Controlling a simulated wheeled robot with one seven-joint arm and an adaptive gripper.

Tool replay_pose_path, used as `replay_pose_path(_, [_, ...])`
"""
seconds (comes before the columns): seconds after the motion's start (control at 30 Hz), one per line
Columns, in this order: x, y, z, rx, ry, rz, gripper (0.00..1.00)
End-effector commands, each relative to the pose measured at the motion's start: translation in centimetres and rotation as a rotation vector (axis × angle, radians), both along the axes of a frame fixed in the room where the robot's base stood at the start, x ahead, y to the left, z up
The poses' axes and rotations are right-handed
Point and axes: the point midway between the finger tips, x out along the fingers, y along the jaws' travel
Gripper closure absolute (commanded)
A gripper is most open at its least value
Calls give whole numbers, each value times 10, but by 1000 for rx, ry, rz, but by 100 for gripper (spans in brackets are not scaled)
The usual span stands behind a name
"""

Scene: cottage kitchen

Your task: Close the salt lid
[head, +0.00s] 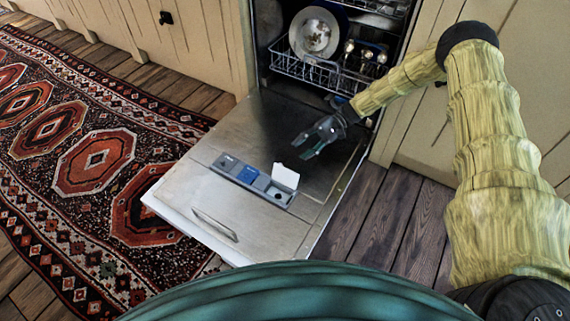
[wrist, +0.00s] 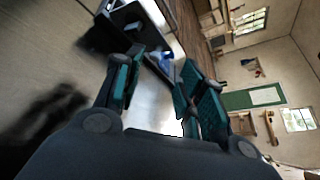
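The salt lid (head: 285,176) is a small white flap that stands raised, at the near right end of the dispenser strip (head: 227,163) on the inside of the lowered dishwasher door. A dark round opening (head: 278,196) shows beside it. My gripper (head: 304,149) is above the door, a little up and to the right of the lid, apart from it, with its fingers spread and empty. In the wrist view my gripper (wrist: 163,58) also shows a gap between its fingers. The blue part of the strip (wrist: 166,66) shows past them; I cannot clearly make out the lid there.
The dishwasher door (head: 180,200) lies open and flat, with a slim handle-like piece near its front edge. The lower rack (head: 300,70) with a plate (head: 314,33) and several glasses is behind my gripper. A patterned rug (head: 90,160) lies on the left. The door surface is otherwise clear.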

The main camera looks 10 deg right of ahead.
Motion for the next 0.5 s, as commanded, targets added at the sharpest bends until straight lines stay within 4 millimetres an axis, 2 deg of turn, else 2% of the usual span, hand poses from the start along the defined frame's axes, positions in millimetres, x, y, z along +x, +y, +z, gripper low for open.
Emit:
replay_pose_path(0.3, [-18,48,-18,0,1,2,60])
replay_pose_path(0.5, [-25,68,-23,1,0,1,60])
